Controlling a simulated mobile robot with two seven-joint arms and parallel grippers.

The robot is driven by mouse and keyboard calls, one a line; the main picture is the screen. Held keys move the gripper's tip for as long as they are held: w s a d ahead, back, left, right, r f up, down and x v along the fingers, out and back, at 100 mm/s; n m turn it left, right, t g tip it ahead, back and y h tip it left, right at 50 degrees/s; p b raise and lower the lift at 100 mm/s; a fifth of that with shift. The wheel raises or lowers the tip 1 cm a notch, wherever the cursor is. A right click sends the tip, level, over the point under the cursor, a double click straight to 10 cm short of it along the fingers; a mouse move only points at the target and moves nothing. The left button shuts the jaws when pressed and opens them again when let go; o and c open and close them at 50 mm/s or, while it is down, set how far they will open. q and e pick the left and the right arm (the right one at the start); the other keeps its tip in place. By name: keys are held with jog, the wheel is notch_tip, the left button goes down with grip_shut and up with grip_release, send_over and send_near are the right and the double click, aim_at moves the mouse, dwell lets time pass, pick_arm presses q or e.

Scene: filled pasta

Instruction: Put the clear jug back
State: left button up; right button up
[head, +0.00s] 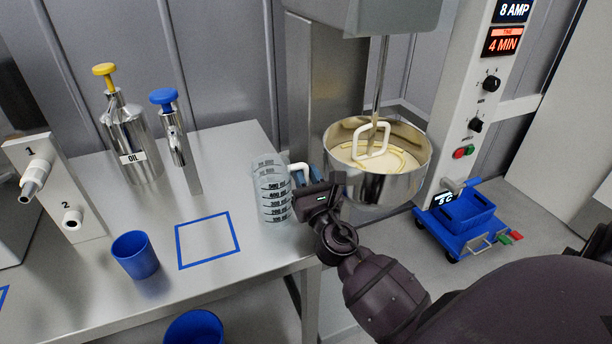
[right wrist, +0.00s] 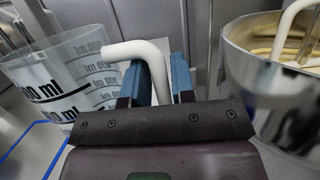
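The clear jug (head: 272,192) with black volume marks and a white handle is at the right edge of the steel table, upright or nearly so. I cannot tell whether its base touches the table. My right gripper (head: 318,192) is at the jug's handle side. In the right wrist view the jug (right wrist: 70,75) is at the left, and its white handle runs down between the blue fingers of my right gripper (right wrist: 160,85), which look closed on it. A blue square outline (head: 207,240) on the table is empty. My left gripper is not in view.
The mixer bowl (head: 375,185) is close on the right of my gripper. A blue cup (head: 135,255), an oil can (head: 130,140) and a blue-topped dispenser (head: 178,145) stand on the table (head: 225,155). A blue cart (head: 465,220) is on the floor.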

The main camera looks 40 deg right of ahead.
jog(key=shift+o, duration=1.3)
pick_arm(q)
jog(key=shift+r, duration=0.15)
pick_arm(e)
jog(key=shift+r, duration=0.1)
jog(key=shift+s, duration=0.1)
jog(key=b+v, duration=0.3)
jog(key=v, duration=0.7)
jog(key=shift+s, duration=0.1)
jog(key=shift+s+a+f, duration=0.2)
jog(key=shift+s+a, duration=0.05)
jog(key=shift+s, duration=0.55)
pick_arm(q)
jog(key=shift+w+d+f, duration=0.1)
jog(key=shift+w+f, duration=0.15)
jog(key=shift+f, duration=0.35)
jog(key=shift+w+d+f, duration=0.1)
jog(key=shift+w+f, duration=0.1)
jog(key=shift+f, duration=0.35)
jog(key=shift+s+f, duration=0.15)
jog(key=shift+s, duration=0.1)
